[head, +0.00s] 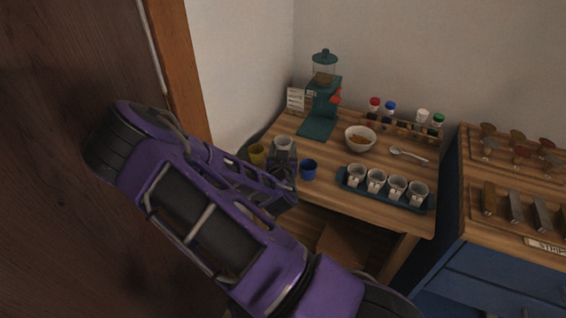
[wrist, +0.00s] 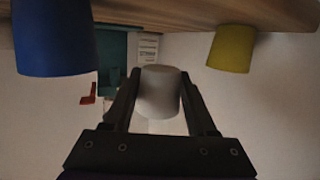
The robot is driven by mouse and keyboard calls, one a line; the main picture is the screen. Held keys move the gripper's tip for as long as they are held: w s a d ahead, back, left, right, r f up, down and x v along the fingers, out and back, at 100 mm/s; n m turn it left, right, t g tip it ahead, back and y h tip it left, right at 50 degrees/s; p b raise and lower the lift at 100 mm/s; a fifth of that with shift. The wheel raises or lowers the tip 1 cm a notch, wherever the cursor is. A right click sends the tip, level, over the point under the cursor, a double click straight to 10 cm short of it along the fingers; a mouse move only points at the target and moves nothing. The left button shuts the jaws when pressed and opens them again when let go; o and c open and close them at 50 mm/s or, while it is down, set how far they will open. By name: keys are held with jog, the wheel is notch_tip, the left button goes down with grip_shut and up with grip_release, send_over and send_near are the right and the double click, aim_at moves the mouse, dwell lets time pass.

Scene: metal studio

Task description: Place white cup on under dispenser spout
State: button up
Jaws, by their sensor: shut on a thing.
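The white cup (head: 283,143) is held between the fingers of my gripper (head: 284,156), which is shut on it. In the wrist view the white cup (wrist: 159,92) sits between the two fingertips (wrist: 160,100). The green dispenser (head: 321,105) has a clear top and a red part (head: 335,97) at its side, and stands at the back left of the table. Its spout is too small to make out. The cup is in front and to the left of the dispenser's base (head: 317,127), apart from it in the picture. The dispenser shows partly in the wrist view (wrist: 112,62).
A yellow cup (head: 257,153) and a blue cup (head: 309,169) stand on either side of my gripper. A bowl (head: 360,138), spoon (head: 408,155), tray of white cups (head: 351,186) and capped jars (head: 390,112) occupy the right.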

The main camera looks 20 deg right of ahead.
jog(key=shift+f+b, duration=0.35)
jog(key=shift+f, duration=2.05)
jog(key=shift+f, duration=0.1)
jog(key=shift+f+b, duration=0.15)
jog(key=shift+b, duration=0.15)
jog(key=o, duration=1.3)
jog(key=shift+p, duration=0.3)
